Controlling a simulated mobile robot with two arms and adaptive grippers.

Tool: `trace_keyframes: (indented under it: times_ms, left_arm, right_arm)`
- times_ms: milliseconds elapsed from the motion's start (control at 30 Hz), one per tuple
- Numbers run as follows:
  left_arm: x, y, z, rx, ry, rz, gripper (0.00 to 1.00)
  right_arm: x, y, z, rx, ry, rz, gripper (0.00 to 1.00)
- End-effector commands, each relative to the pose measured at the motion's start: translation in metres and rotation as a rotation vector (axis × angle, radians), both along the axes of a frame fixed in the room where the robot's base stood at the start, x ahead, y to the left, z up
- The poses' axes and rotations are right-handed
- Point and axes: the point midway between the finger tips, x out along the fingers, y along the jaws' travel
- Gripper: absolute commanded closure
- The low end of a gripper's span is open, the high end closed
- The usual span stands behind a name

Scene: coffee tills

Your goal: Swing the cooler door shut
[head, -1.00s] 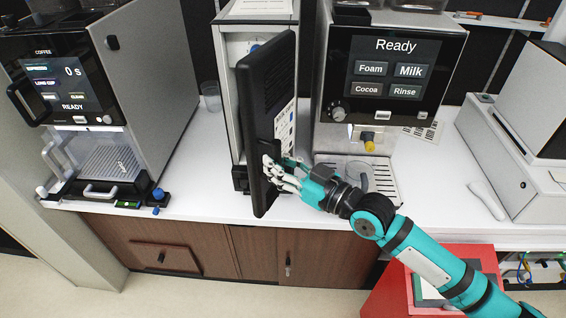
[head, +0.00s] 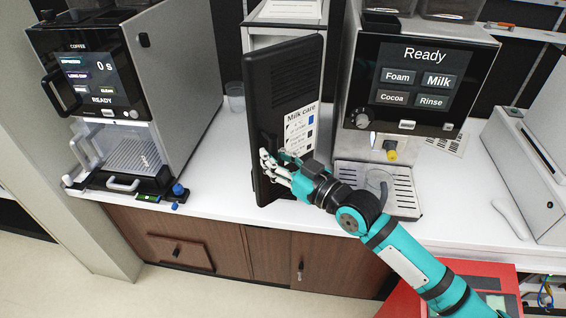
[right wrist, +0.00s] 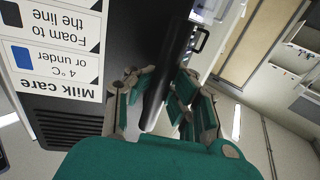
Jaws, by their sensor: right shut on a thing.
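The cooler door (head: 272,85) is a tall black panel with a white "Milk care" label (head: 300,128). It stands at an angle in front of the narrow pale cooler (head: 285,12), between the two coffee machines, and looks partly open. My right gripper (head: 270,163) is at the lower part of the door's face. In the right wrist view its fingers are closed around a dark bar-shaped handle (right wrist: 170,65), beside the label. The cooler's inside and the door's lower right corner are hidden. My left gripper is out of view.
A coffee machine (head: 175,60) stands left, with a clear cup (head: 235,97) between it and the cooler. Another machine (head: 420,75) with a drip tray (head: 402,190) stands close right of the door, behind my arm. A red unit (head: 398,302) is below right.

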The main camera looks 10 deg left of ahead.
Motion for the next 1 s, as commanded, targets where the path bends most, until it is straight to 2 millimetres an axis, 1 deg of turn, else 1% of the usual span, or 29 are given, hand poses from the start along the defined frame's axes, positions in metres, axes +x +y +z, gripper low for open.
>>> trace_keyframes:
  times_ms: [33,200,567,900,1000]
  left_arm:
    - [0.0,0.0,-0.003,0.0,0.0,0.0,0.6]
    - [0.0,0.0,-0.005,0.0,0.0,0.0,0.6]
    - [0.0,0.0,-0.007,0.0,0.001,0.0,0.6]
    - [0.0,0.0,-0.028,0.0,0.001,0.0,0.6]
    - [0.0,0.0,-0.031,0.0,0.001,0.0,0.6]
  right_arm:
    - [-0.001,0.008,-0.004,-0.002,0.006,0.009,1.0]
    - [0.004,0.017,-0.003,-0.001,0.007,0.008,1.0]
    - [0.007,0.019,-0.001,0.002,0.002,0.006,1.0]
    - [0.029,0.044,-0.003,0.001,-0.001,0.004,1.0]
    - [0.033,0.049,-0.001,0.001,-0.001,0.004,1.0]
